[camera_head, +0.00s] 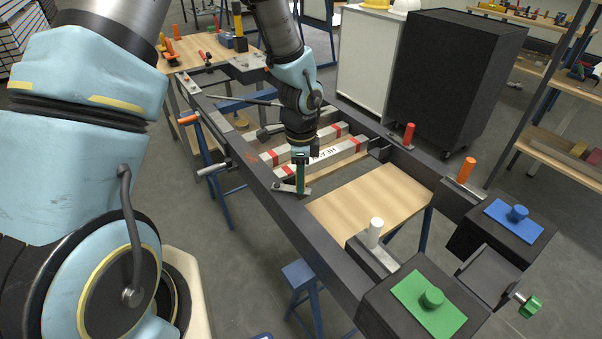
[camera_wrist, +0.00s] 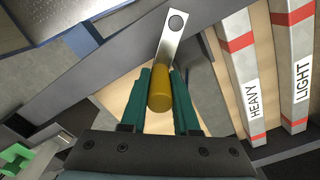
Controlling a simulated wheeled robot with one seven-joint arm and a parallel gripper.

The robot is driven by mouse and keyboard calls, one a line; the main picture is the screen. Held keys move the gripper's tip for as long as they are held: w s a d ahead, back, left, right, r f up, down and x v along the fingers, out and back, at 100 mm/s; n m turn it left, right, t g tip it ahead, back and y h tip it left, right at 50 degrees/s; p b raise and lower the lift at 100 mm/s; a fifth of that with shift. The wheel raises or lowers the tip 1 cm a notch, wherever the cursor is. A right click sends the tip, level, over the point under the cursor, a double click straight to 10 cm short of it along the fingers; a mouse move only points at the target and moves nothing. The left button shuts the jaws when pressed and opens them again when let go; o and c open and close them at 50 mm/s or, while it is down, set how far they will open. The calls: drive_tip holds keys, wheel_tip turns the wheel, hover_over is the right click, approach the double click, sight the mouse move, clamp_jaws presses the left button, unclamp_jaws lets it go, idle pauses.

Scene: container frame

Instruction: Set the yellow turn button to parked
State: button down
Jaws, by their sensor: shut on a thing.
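The yellow turn button is a metal strip with an upright yellow round handle (camera_wrist: 159,93) at one end and a dark pivot bolt at the other. In the wrist view its strip (camera_wrist: 171,42) runs from the handle up to the bolt on the dark frame. My gripper (camera_wrist: 162,78) has its green fingers on both sides of the handle and is shut on it. In the head view my gripper (camera_head: 300,180) points down at the frame's left rail, with the metal strip (camera_head: 287,187) at its tips. The yellow handle is hidden by the fingers there.
Striped bars marked HEAVY (camera_wrist: 246,90) and LIGHT (camera_wrist: 297,75) lie beside my gripper within the frame.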

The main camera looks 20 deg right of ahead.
drive_tip(key=shift+s+a+m+p, duration=0.4)
drive_tip(key=shift+a+m, duration=0.2)
drive_tip(key=shift+m, duration=0.75)
drive_tip(key=shift+s+a+m+p, duration=0.4)
drive_tip(key=shift+a+m, duration=0.2)
drive_tip(key=shift+m, duration=0.8)
drive_tip(key=shift+s+a+m+p, duration=0.35)
drive_tip(key=shift+a+m, duration=0.25)
drive_tip(key=shift+m, duration=0.75)
drive_tip(key=c, duration=0.7)
unclamp_jaws()
drive_tip(key=shift+s, duration=0.1)
drive_tip(key=shift+o, duration=0.2)
drive_tip(key=shift+r, duration=0.1)
wheel_tip(320, 180, up, 11)
drive_tip(key=shift+p, duration=0.45)
drive_tip(key=shift+a, duration=0.1)
